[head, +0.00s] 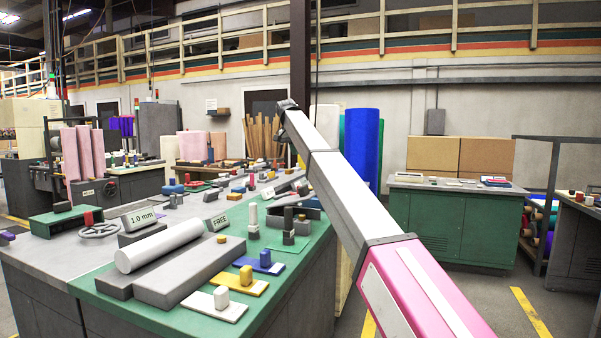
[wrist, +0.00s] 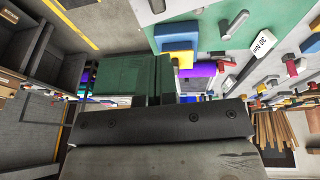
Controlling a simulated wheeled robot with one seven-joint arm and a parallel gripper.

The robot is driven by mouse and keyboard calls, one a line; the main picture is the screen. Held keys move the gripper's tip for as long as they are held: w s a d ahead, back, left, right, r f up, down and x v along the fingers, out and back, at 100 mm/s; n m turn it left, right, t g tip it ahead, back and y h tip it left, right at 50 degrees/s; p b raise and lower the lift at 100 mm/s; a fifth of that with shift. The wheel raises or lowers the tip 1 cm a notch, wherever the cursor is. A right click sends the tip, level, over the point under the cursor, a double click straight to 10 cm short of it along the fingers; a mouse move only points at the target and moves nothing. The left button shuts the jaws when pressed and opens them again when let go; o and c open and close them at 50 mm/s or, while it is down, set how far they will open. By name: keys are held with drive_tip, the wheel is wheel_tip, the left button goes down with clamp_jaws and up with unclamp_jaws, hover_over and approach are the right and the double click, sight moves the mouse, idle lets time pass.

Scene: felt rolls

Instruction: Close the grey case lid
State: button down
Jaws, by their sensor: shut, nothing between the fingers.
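I cannot pick out the grey case or its lid with certainty. A dark grey curved piece (head: 303,213) lies near the right edge of the bench, partly behind my arm; whether it belongs to the case is unclear. My arm crosses the head view from the lower right up to the middle, and my gripper is hidden there. In the wrist view the dark bolted body of my gripper (wrist: 165,125) fills the lower part. It is shut and holds nothing; its fingertips are not clearly seen.
The green bench top (head: 268,268) carries a pale roll (head: 160,246), grey blocks (head: 190,272) and several small coloured pieces. A blue felt roll (head: 361,145) stands behind my arm. A green cabinet (head: 455,225) is at right, with open floor before it.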

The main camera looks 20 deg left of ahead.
drive_tip(key=x, duration=0.9)
drive_tip(key=s+d+x, duration=0.1)
drive_tip(key=x, duration=0.3)
drive_tip(key=shift+f, duration=0.4)
